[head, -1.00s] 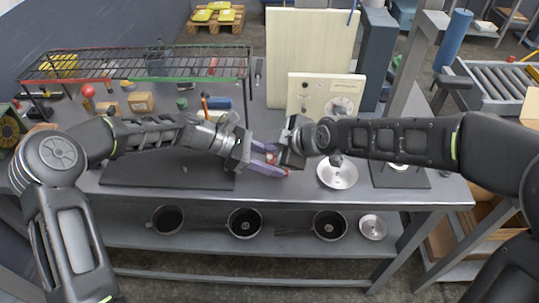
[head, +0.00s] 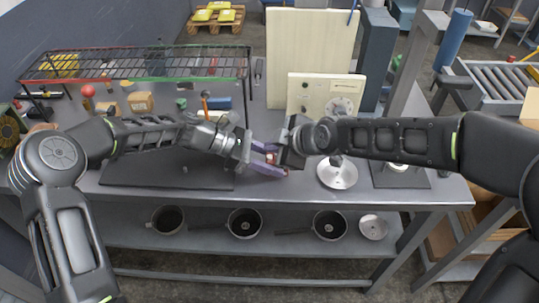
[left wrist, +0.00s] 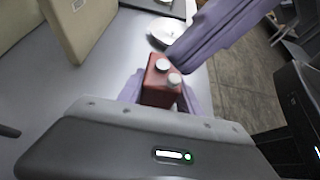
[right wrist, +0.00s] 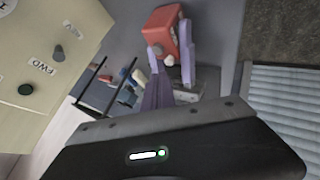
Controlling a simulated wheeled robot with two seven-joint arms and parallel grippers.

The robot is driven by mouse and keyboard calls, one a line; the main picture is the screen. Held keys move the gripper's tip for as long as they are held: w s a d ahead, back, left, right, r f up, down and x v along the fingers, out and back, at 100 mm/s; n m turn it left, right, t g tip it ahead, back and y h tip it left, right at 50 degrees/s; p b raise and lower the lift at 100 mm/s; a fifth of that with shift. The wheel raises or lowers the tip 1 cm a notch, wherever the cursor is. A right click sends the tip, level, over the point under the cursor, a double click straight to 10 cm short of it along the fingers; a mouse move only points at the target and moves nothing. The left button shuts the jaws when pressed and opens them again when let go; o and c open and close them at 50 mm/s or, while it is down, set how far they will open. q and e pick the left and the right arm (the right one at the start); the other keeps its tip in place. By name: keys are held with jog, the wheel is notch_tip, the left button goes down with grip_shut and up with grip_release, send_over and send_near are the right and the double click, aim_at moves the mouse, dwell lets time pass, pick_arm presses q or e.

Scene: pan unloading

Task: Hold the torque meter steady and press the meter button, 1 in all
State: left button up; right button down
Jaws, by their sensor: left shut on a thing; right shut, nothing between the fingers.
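The torque meter is a small red box (left wrist: 158,88) with two pale round knobs or buttons on one face. It also shows in the right wrist view (right wrist: 162,32). My left gripper (head: 272,161) is shut on it, with a purple finger on either side, and holds it above the front of the bench. My right gripper (right wrist: 158,92) is shut and empty, its fingertips pointing at the meter's face with the pale buttons. In the left wrist view the right fingertips (left wrist: 177,54) are close to those buttons; I cannot tell whether they touch. In the head view the meter is mostly hidden.
A cream panel (head: 313,99) with knobs and a dial stands behind the grippers. A silver lid (head: 338,174) lies right of them on the bench. A wire rack (head: 140,64) stands at the back left. Pans (head: 244,223) are on the lower shelf.

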jog(key=shift+f, duration=0.15)
dwell(0.6)
jog(key=shift+f, duration=0.25)
jog(key=shift+f, duration=0.45)
dwell(0.7)
jog(key=shift+r, duration=0.9)
notch_tip(320, 180, up, 5)
dwell(0.6)
dwell(0.4)
